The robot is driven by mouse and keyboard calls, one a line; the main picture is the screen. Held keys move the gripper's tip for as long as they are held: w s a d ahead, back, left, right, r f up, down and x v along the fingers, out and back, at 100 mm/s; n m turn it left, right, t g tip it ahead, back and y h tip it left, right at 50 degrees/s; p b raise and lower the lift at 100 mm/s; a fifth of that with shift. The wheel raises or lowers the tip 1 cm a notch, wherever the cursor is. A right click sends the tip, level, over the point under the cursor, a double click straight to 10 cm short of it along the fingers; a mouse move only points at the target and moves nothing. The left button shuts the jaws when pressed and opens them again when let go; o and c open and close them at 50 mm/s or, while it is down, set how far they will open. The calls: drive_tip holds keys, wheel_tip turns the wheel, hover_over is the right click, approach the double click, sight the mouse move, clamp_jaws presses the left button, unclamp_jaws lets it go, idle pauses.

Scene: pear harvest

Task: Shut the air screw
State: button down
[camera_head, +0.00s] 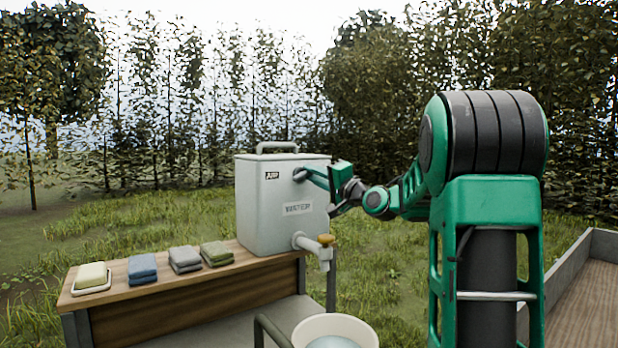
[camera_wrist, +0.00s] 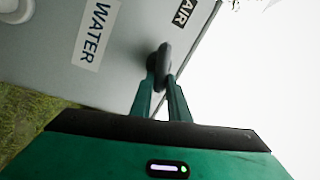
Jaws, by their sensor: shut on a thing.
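The air screw (camera_wrist: 164,57) is a dark grey knob on the wall of the water container, beside the AIR label (camera_wrist: 184,13). In the wrist view both fingers of my gripper (camera_wrist: 161,82) are shut on the knob. In the head view my gripper (camera_head: 316,176) reaches the container's upper front from the right, and the screw (camera_head: 299,174) is partly hidden by it. The grey water container (camera_head: 262,215) stands upright on a wooden bench. I cannot tell how far the screw is turned.
A soap dish (camera_head: 91,288) with soap and folded cloths (camera_head: 185,260) lie on the bench (camera_head: 190,290) to the left. A wooden-floored tray (camera_head: 590,300) is at far right.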

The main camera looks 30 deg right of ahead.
drive_tip(key=shift+d+f+m+h, duration=0.1)
drive_tip(key=shift+f+m+h, duration=0.15)
drive_tip(key=shift+m, duration=0.5)
drive_tip(key=shift+a+f+m+h, duration=0.1)
drive_tip(key=shift+m+h, duration=0.1)
drive_tip(key=shift+m, duration=0.6)
drive_tip(key=shift+d+f+m+h, duration=0.1)
drive_tip(key=shift+f+m+h, duration=0.15)
drive_tip(key=shift+m, duration=0.5)
drive_tip(key=c, duration=1.7)
unclamp_jaws()
drive_tip(key=shift+r, duration=0.1)
drive_tip(key=s, duration=0.3)
drive_tip(key=s+f, duration=0.1)
drive_tip(key=s, duration=0.3)
drive_tip(key=s+f, duration=0.1)
drive_tip(key=s, duration=0.2)
drive_tip(key=shift+s+d+f, duration=0.1)
drive_tip(key=shift+s, duration=0.15)
